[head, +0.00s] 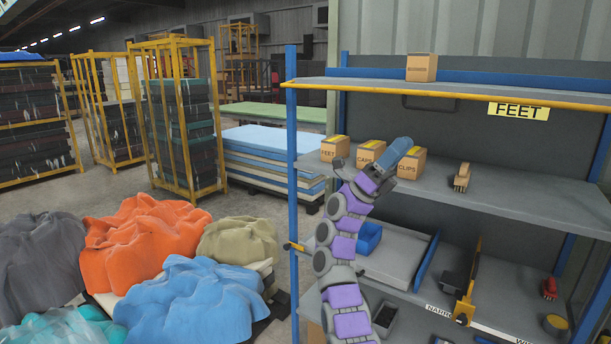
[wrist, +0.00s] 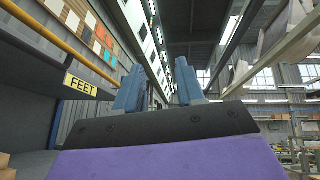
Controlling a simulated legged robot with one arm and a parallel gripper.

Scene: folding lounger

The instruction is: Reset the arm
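My arm (head: 345,245), with purple and grey links, rises in front of the shelving unit in the head view and bends right at its top. My gripper (head: 400,148) is at its end, close to the small cardboard boxes on the upper middle shelf; I cannot tell whether it touches them. In the wrist view my gripper (wrist: 160,88) shows two blue fingers standing apart with nothing between them. That view looks upward to the roof and walls.
A FEET box (head: 335,148), a CAPS box (head: 371,154), a CLIPS box (head: 411,163) and a brush (head: 461,177) stand on the shelf (head: 520,200). A blue post (head: 292,160) bounds it at left. Fabric heaps (head: 190,300) lie left.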

